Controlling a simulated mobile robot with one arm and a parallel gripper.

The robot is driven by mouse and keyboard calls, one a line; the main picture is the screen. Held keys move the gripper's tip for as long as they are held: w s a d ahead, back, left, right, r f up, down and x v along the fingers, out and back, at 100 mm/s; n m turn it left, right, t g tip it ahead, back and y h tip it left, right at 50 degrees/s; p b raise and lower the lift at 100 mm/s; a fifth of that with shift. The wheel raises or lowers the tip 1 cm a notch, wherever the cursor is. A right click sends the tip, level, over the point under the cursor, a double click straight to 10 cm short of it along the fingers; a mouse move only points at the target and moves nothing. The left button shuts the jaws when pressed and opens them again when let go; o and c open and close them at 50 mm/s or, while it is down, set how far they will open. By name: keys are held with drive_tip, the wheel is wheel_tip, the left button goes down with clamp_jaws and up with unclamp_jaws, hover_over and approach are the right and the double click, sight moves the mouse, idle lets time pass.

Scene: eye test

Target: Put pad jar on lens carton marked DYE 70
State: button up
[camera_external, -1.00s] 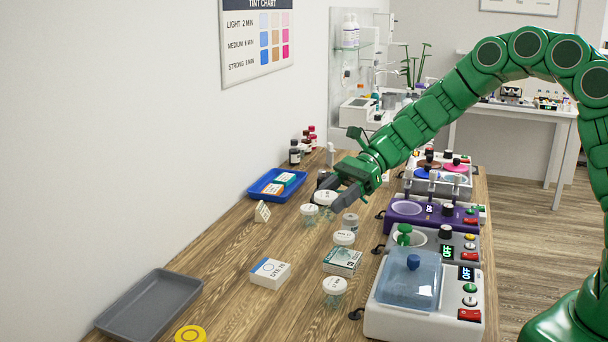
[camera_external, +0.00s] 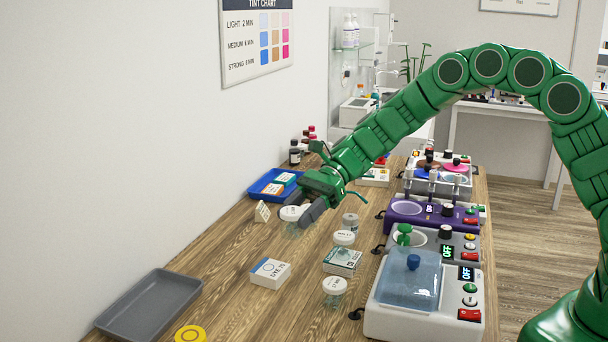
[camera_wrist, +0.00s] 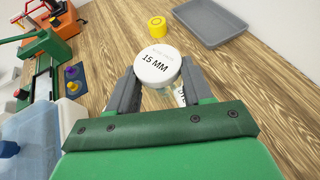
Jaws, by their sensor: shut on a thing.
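My gripper (camera_external: 305,212) is shut on a clear jar with a white lid (camera_external: 291,213). In the wrist view my gripper (camera_wrist: 153,88) has its fingers on both sides of this jar (camera_wrist: 157,65), whose lid reads 15 MM. The jar's height above the table is hard to judge. A white carton with a blue ring (camera_external: 270,272) lies nearer the camera on the table, its top bare; its side reads DYE and a number starting with 7, the last digit unclear. A teal and white carton (camera_external: 342,261) lies to its right, its print too small to read.
Other white-lidded jars stand by the teal carton, one behind (camera_external: 344,238) and one in front (camera_external: 335,287). A grey tray (camera_external: 150,306) and yellow lid (camera_external: 190,333) are at front left. A blue tray (camera_external: 274,186) is behind; machines (camera_external: 405,294) line the right.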

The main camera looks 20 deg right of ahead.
drive_tip(key=shift+w+a+f, duration=0.6)
drive_tip(key=shift+a+f, duration=0.05)
drive_tip(key=shift+f, duration=0.4)
drive_tip(key=shift+w+a+f, duration=0.6)
drive_tip(key=shift+a+f, duration=0.05)
drive_tip(key=shift+f, duration=0.4)
drive_tip(key=shift+w+a+f, duration=0.6)
drive_tip(key=shift+a+f, duration=0.05)
drive_tip(key=shift+f, duration=1.75)
drive_tip(key=shift+f, duration=0.15)
drive_tip(key=o, duration=1)
drive_tip(key=shift+o, duration=0.2)
drive_tip(key=v, duration=1.2)
